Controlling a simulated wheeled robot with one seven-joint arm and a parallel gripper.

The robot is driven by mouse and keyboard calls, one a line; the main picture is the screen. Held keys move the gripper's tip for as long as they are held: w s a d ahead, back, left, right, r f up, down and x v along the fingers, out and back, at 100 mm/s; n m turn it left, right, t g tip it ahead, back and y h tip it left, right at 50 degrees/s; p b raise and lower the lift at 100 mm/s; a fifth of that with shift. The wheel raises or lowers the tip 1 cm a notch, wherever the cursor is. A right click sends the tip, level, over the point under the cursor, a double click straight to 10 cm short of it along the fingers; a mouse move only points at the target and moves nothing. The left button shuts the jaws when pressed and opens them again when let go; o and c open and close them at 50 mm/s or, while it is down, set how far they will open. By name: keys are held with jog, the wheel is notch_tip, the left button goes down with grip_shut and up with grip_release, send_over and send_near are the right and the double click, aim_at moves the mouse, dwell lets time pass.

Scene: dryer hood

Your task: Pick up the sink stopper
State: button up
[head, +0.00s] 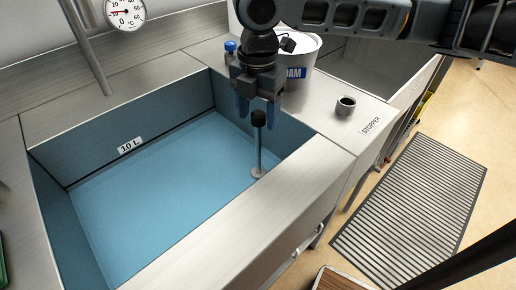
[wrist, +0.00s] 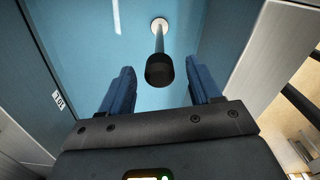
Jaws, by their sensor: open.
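The sink stopper (head: 259,145) stands upright in the blue-lined sink (head: 150,190), near its right wall. It has a black knob on top, a thin grey rod and a round base on the sink floor. My gripper (head: 258,106) is open, pointing down just above the knob, with its blue fingers to either side. In the wrist view, the stopper's black knob (wrist: 159,70) lies ahead of and between the open fingertips (wrist: 160,82), with space on both sides. I cannot tell from these frames whether the knob is level with the fingertips.
A small round holder (head: 346,105) sits on the counter beside the label STOPPER (head: 371,126). A white bucket (head: 300,65) stands behind my gripper, near a blue-capped item (head: 230,47). The sink's steel rim (head: 250,225) runs along the front. A thermometer dial (head: 124,13) is at top left.

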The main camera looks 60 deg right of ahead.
jog(key=shift+f, duration=0.55)
jog(key=c, duration=1.1)
jog(key=shift+c, duration=0.2)
jog(key=shift+r, duration=0.1)
notch_tip(320, 180, up, 24)
jog(key=p, duration=0.6)
jog(key=shift+p, duration=0.35)
dwell(0.4)
